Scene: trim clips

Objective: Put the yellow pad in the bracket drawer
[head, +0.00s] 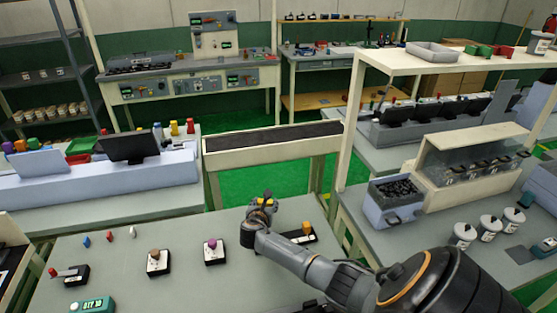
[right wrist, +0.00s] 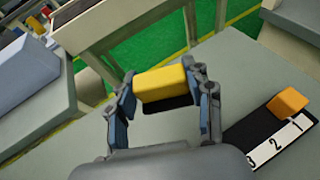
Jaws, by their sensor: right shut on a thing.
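My right gripper (head: 263,203) reaches over the far edge of the near grey table. In the right wrist view the gripper (right wrist: 163,92) is shut on the yellow pad (right wrist: 166,82), a block held crosswise between its fingertips. A dark patch shows just below the pad; I cannot tell whether it is a shadow. In the head view the pad is small and mostly hidden by the gripper. An open blue-grey drawer-like box (head: 398,211) with dark pieces stands on the right bench; I cannot tell whether it is the bracket drawer. My left gripper is not in view.
An orange block (right wrist: 288,101) sits on a black strip with a numbered white label (right wrist: 280,140), right of the gripper. Black-based stations with brown (head: 156,261) and purple (head: 212,251) knobs stand on the near table (head: 185,290). White canisters (head: 488,229) stand right of the box.

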